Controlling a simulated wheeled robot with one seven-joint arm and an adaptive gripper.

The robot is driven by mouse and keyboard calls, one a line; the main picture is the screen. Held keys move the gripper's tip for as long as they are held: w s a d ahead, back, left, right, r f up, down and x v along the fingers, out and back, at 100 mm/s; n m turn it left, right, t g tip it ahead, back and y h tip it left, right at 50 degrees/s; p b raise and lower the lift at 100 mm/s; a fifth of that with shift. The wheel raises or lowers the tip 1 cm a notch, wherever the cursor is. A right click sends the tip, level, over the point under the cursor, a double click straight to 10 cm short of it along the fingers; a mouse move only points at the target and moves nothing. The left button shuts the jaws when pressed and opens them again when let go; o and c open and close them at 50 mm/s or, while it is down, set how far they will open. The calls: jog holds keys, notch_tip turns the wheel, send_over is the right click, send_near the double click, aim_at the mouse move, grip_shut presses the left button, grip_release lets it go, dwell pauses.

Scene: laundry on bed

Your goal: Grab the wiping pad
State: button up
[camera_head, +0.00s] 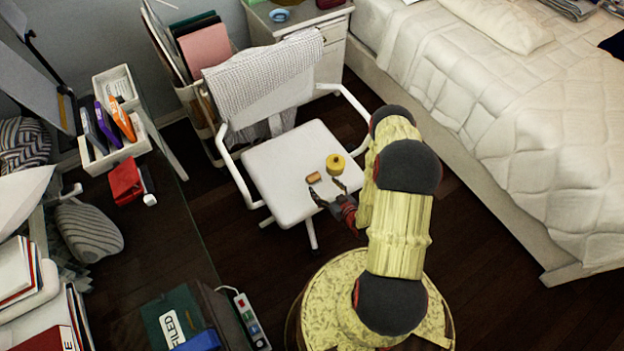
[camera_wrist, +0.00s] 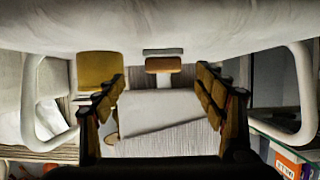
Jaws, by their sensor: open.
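A small orange-brown block, which looks like the wiping pad (camera_head: 313,177), lies on the white chair seat (camera_head: 290,190). In the wrist view the pad (camera_wrist: 163,65) shows a brown body with a grey layer along one side. It is ahead of my gripper, near the middle between the fingers, with nothing touching it. My gripper (camera_head: 330,191) is at the seat's right front edge, open and empty. Its two fingers stand wide apart in the wrist view (camera_wrist: 163,98).
White armrests (camera_head: 236,177) flank the seat, and a knitted cloth (camera_head: 262,75) covers the backrest. The bed (camera_head: 520,130) stands at right.

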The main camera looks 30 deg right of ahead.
aim_at(316, 180)
jog(key=x, duration=0.2)
jog(key=b+x, duration=0.1)
jog(key=x, duration=0.1)
jog(key=b+x, duration=0.1)
jog(key=x, duration=0.1)
jog(key=shift+w+a+r, duration=0.1)
jog(key=shift+w+a, duration=0.05)
jog(key=shift+a, duration=0.15)
jog(key=shift+c, duration=1)
jog(key=c, duration=1.1)
jog(key=shift+r, duration=0.1)
